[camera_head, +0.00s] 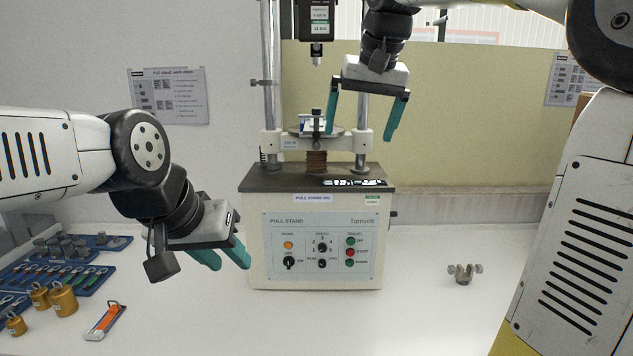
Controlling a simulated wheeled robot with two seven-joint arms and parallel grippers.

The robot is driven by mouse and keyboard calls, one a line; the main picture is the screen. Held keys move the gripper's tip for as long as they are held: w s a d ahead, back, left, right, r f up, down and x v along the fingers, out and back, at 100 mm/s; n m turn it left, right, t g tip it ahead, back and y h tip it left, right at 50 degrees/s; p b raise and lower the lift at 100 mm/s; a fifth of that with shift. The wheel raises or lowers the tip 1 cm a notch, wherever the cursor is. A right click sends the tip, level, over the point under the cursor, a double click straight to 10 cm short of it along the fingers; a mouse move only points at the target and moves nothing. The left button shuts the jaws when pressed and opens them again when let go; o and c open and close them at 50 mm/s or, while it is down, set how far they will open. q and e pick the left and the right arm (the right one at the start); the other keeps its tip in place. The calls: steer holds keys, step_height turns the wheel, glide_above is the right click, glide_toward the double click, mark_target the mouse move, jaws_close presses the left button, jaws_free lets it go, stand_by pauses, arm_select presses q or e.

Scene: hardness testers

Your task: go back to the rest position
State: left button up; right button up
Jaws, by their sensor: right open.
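My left gripper (234,267) is at the left front of the pull stand (258,230), low over the white table. Its two teal fingers point down and right, with a gap between them and nothing visible in it. My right gripper (360,134) hangs in front of the upper part of the stand, right of the small round platform (296,131). Its teal fingers are spread wide and point down, with nothing held between them. A small clamp-like piece (316,122) is on the platform, close to the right gripper's left finger.
Blue trays of small parts (60,262), brass weights (63,300) and an orange-and-white tool (105,321) lie at left. A small metal fixture (464,274) stands on the table at right. The table front is clear between them.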

steer(key=s+d+f, duration=0.2)
steer(key=s+f, duration=0.6)
steer(key=s, duration=0.2)
steer(key=s+d+f+t, duration=0.1)
steer(key=s+d+f, duration=0.2)
steer(key=s+f, duration=0.6)
steer(key=shift+s+d+f+t+y, duration=0.15)
steer(key=shift+s+d+t+y, duration=0.15)
steer(key=shift+s, duration=0.05)
stand_by(0.4)
